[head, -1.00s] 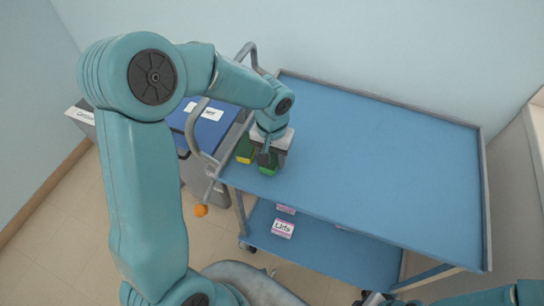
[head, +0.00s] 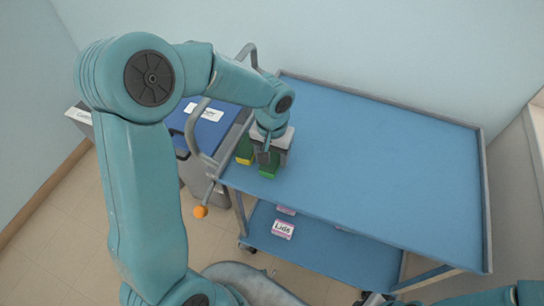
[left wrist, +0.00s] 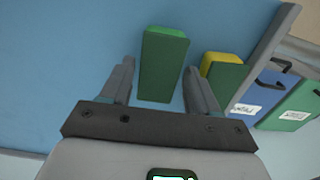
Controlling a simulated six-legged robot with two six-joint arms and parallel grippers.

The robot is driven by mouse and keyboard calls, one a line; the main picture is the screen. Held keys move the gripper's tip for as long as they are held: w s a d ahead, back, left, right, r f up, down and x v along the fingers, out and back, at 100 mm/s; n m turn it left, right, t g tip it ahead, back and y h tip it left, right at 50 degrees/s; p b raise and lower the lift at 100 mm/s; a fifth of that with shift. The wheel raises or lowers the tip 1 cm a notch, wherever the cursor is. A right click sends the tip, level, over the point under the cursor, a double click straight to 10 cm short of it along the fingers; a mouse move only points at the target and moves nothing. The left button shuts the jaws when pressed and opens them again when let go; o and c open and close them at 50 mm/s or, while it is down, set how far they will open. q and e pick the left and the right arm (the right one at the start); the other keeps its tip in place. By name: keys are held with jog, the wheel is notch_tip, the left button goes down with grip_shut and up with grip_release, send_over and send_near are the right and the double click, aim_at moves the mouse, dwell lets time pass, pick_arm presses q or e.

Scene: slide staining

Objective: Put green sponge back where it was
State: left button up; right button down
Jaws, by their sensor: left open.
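The green sponge (head: 269,171) stands on the cart's blue top, near its left front corner. In the left wrist view the green sponge (left wrist: 163,62) shows between the two spread fingers of my left gripper (left wrist: 160,88), with a gap on each side. In the head view my left gripper (head: 266,157) is just above and behind the sponge and hides part of it. A yellow and green sponge (head: 244,151) stands just left of it; it also shows in the left wrist view (left wrist: 222,70), beside the right-hand finger. At the bottom edge, my right gripper (head: 373,298) is only partly visible.
The cart top (head: 380,150) is clear to the right, with a raised grey rim. Its handle (head: 196,135) rises at the left. Bins with a blue lid (head: 207,128) stand beyond it. A lower shelf (head: 325,250) holds a box labelled Lids (head: 283,229).

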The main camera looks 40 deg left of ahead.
aim_at(272, 159)
pick_arm(q)
notch_tip(272, 159, up, 11)
jog(key=shift+f+p, duration=0.2)
jog(key=shift+p, duration=0.1)
jog(key=shift+s, duration=0.1)
dwell(0.4)
